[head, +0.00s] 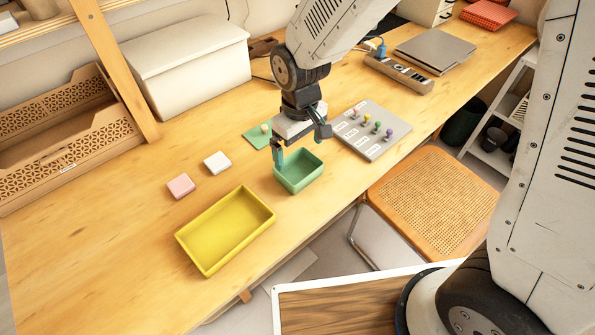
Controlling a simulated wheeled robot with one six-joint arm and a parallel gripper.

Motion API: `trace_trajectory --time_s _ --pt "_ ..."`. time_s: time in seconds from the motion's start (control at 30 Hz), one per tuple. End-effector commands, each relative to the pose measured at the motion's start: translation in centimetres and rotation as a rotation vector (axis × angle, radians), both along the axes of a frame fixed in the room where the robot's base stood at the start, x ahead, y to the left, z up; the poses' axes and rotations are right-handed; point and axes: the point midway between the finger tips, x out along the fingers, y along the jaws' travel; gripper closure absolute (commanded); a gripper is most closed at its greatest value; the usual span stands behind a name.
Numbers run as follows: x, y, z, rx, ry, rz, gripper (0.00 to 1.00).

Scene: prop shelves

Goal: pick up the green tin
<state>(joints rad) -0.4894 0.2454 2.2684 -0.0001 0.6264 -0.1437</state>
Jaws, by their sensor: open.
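The green tin (299,180) is a small open-topped rectangular box standing upright on the wooden table, near its front edge. It looks empty inside. My gripper (301,152) is open, pointing down just above and behind the tin. Its left finger overlaps the tin's left rim in the picture, and its right finger shows above the tin's far right corner. I cannot tell whether either finger touches the tin. Nothing is held between the fingers.
A yellow tray (250,232) stands to the left of the tin. A pink block (181,186) and a white block (217,162) lie behind the tray. A grey board (391,135) with coloured knobs lies to the right. A cane-seat chair (433,195) stands at the table's front edge.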

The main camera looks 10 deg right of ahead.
Motion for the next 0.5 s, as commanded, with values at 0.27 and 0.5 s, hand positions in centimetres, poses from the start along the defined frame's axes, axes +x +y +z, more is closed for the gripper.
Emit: trace_trajectory --time_s 0.27,0.5 --pt "-0.1 0.1 -3.4 -0.002 0.005 0.001 0.00" --pt "0.0 0.2 -6.7 -0.002 0.004 0.000 0.00"
